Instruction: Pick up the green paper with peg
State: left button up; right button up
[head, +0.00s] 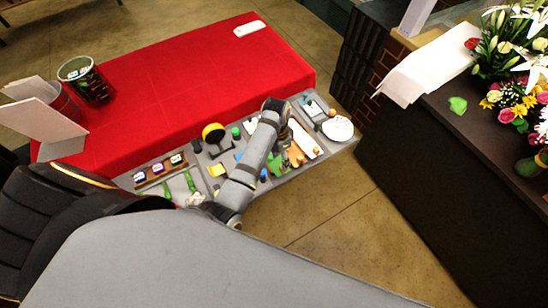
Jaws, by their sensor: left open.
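My left gripper (280,112) is at the far end of my left arm, above the back part of the grey tray table. It is open; its fingertips are small and partly hidden by the wrist. A bright green piece (275,165) lies on the grey table just right of my forearm, beside brown pieces. I cannot make out a peg on it. The gripper is apart from both. My right gripper is not in view.
Flowers (510,90) and a white box (428,70) occupy the dark counter.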

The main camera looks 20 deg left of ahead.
pick_arm(q)
jog(key=shift+s+d+f+p, duration=0.15)
jog(key=shift+d+f+p, duration=0.2)
jog(key=shift+f, duration=0.2)
jog(key=shift+s+d+f+p, duration=0.1)
jog(key=shift+d+f+p, duration=0.1)
jog(key=shift+f+p, duration=0.3)
jog(key=shift+s+d+f, duration=0.1)
jog(key=shift+s+f, duration=0.05)
jog(key=shift+f, duration=1.1)
jog(key=c, duration=0.8)
grip_shut()
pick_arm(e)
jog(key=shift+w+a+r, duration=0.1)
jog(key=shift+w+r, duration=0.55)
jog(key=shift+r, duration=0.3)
